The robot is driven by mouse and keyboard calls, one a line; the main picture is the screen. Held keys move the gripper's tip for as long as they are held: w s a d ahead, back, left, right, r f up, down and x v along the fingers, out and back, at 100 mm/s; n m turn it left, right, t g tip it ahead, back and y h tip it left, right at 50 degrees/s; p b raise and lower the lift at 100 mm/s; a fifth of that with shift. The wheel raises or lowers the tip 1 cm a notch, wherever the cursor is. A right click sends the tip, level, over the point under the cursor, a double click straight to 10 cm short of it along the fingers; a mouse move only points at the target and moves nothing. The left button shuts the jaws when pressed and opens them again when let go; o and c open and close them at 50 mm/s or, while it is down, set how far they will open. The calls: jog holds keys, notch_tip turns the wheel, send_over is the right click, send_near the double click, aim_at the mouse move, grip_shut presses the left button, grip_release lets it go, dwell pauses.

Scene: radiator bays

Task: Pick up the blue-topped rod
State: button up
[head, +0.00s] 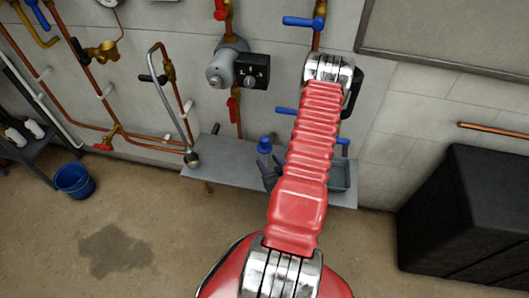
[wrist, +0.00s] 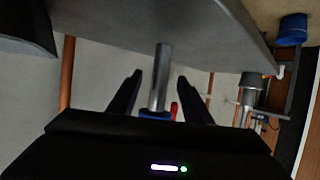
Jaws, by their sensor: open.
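The blue-topped rod (head: 264,147) stands upright on the narrow grey shelf (head: 225,172) against the wall. In the wrist view, which looks turned over, the grey rod (wrist: 161,65) runs down from the shelf between my fingers, with a bit of its blue top near the palm. My gripper (wrist: 160,76) is open, with one finger on each side of the rod and a visible gap to both. In the head view my gripper (head: 270,177) is a dark shape beside the rod, partly hidden by my red arm.
A hose end (head: 191,158) rests at the shelf's left end, and a grey tray (head: 341,177) sits at its right. Copper pipes and a blue valve handle (head: 285,111) are close above. A blue bucket (head: 75,181) and black case (head: 468,215) stand on the floor.

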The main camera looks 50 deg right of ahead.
aim_at(266, 159)
jog(key=shift+x, duration=1.45)
jog(key=shift+x, duration=2.6)
jog(key=shift+f, duration=0.15)
jog(key=shift+a, duration=0.1)
grip_shut()
